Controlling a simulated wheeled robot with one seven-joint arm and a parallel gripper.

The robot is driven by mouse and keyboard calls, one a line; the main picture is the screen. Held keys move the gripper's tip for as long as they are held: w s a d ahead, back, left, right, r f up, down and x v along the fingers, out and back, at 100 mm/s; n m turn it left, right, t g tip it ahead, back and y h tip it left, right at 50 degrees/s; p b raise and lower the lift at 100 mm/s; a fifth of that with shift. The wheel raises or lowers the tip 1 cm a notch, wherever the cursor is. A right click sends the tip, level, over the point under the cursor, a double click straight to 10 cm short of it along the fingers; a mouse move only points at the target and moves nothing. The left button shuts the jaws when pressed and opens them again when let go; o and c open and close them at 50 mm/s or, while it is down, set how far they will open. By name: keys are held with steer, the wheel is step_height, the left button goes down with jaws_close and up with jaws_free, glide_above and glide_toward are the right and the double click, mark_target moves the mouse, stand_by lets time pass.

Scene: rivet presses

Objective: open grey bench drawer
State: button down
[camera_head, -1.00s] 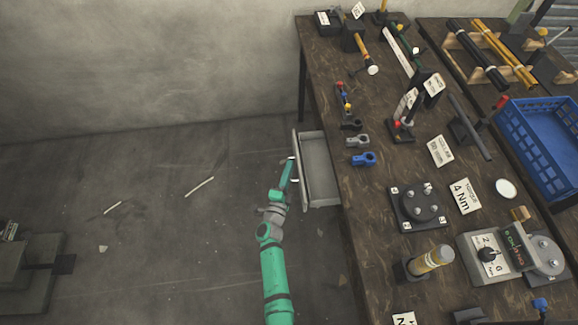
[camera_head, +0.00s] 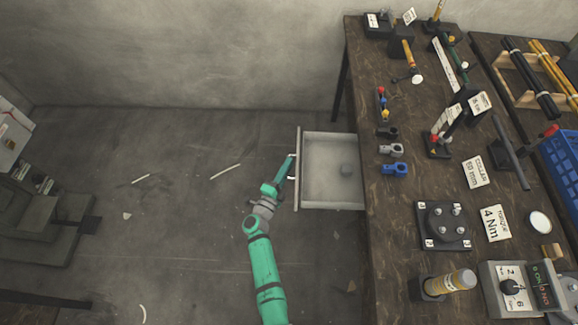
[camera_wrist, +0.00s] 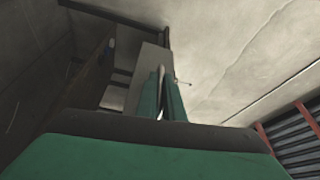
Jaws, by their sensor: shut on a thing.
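The grey bench drawer (camera_head: 332,192) sticks out from the left side of the dark wooden bench, well open, with its inside in view. In the wrist view my green fingers (camera_wrist: 161,98) are close together against the drawer front (camera_wrist: 150,62), and the handle is mostly hidden.
The bench top (camera_head: 400,215) holds clevis parts, a round fixture (camera_head: 444,224), labels and a torque tester (camera_head: 525,287). A blue crate (camera_head: 562,165) is at the right.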

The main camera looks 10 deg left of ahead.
steer(key=c, duration=1.9)
jaws_free()
steer(key=shift+w, duration=0.1)
steer(key=shift+d, duration=0.15)
steer(key=shift+s+a+f, duration=0.1)
steer(key=shift+s+a, duration=0.2)
steer(key=shift+s, duration=0.2)
steer(key=v, duration=0.9)
steer(key=shift+s, duration=0.35)
steer(key=shift+d, duration=0.15)
steer(key=shift+s+a, duration=0.1)
steer(key=shift+a, duration=0.1)
